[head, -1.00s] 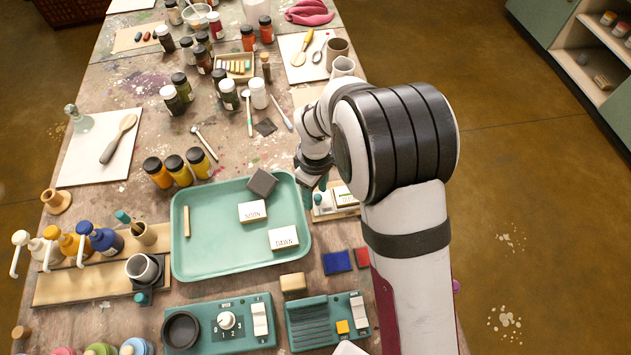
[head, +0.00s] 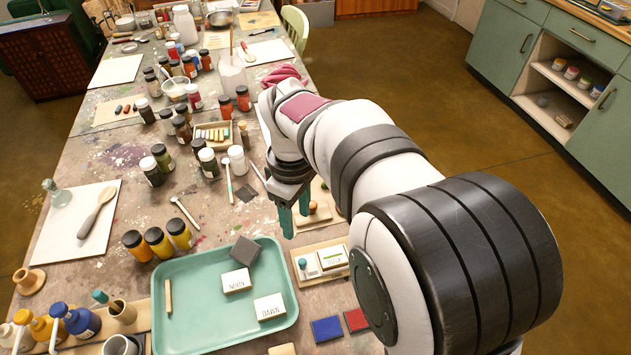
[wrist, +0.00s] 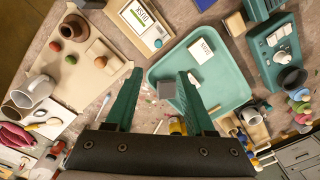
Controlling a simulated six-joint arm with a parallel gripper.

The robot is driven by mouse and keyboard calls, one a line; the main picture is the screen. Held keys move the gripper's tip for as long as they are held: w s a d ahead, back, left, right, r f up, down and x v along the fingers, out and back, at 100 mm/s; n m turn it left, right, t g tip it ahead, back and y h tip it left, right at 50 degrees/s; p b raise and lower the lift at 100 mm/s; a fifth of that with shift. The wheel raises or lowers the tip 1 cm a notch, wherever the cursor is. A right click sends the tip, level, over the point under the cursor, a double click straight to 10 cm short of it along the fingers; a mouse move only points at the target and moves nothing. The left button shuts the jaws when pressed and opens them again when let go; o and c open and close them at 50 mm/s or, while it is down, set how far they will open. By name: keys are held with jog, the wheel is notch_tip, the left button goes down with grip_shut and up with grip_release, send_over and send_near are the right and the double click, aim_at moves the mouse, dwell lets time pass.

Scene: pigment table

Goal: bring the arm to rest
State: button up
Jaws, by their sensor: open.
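My gripper (head: 293,212) hangs above the table, to the right of the jars and beyond the teal tray's far right corner. Its two green fingers are spread apart, with nothing held between them; they also show open in the wrist view (wrist: 160,80). My arm reaches in from the lower right and covers part of the table's right side. The teal tray (head: 220,334) holds a NOON block (head: 236,281), a DAWN block (head: 269,308), a dark grey block (head: 244,250) and a thin wooden stick (head: 168,297).
A wooden holder (head: 297,277) right of the tray bears a block marked DUSK (head: 333,257). Blue (head: 326,329) and red (head: 356,320) squares lie nearer. Several jars (head: 208,162) crowd the left and middle. In the wrist view, a mug (wrist: 34,91) stands at left. Open floor lies right of the table.

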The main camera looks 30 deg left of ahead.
jog(key=d+r+m, duration=0.4)
jog(key=d+m, duration=0.3)
jog(key=d, duration=0.6)
jog(key=s+d+f+m+y, duration=0.1)
jog(key=s+d+m, duration=1.4)
jog(key=m, duration=0.1)
jog(key=shift+f+m+y, duration=0.2)
jog(key=shift+m+y, duration=0.1)
jog(key=shift+y, duration=0.1)
